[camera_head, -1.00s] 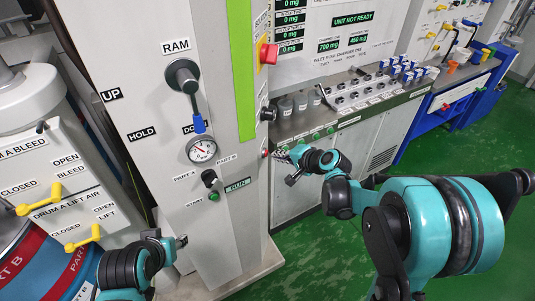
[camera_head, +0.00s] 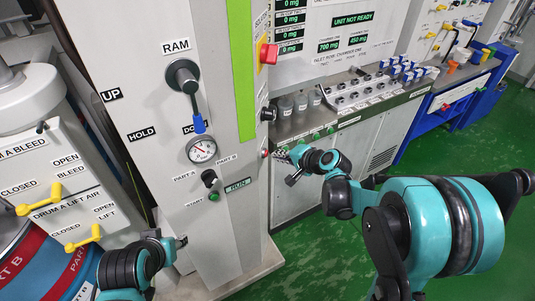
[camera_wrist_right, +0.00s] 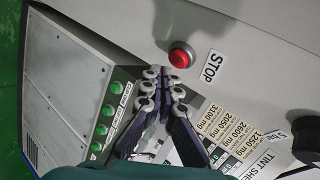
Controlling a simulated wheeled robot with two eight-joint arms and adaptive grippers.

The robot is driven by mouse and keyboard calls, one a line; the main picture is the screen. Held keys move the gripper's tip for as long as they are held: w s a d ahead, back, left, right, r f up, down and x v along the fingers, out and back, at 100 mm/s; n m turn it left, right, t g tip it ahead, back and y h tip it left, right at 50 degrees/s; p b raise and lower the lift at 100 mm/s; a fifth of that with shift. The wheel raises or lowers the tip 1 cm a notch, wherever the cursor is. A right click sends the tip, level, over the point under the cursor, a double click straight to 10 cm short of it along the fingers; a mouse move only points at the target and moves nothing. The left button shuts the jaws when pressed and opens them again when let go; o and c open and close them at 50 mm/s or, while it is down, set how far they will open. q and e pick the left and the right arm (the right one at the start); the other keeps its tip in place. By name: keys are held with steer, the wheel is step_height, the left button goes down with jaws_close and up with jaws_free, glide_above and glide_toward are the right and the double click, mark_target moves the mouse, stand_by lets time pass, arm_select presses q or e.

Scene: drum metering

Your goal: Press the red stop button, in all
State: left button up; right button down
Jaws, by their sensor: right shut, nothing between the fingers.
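The red stop button (camera_wrist_right: 181,57) sits on a pale grey panel beside a STOP label (camera_wrist_right: 213,66) in the right wrist view. In the head view the red button (camera_head: 265,153) is on the right-hand side face of the grey cabinet. My right gripper (camera_wrist_right: 164,84) is shut and empty, its fingertips just below and left of the button in the wrist view. I cannot tell the exact gap in depth. In the head view my right gripper (camera_head: 287,153) is close to that side face, right of the button. Part of my left arm shows at the lower left; its fingers are not clear.
A larger red button on a yellow plate (camera_head: 268,53) is higher on the same cabinet. A black knob (camera_head: 268,113) projects between them. A counter edge with green buttons (camera_head: 316,136) lies behind my right gripper. Green floor is open in front.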

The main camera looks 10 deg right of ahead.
steer(key=shift+a, duration=0.15)
steer(key=shift+w+a, duration=0.2)
steer(key=shift+a, duration=0.05)
steer(key=shift+w+a, duration=0.15)
steer(key=shift+a, duration=0.25)
stand_by(0.8)
stand_by(0.3)
steer(key=shift+s+d, duration=0.35)
steer(key=shift+d, duration=0.4)
steer(key=d, duration=0.1)
steer(key=s+d, duration=0.1)
steer(key=d, duration=0.1)
steer(key=s+d, duration=0.1)
steer(key=shift+d, duration=0.3)
steer(key=shift+s, duration=0.15)
stand_by(0.5)
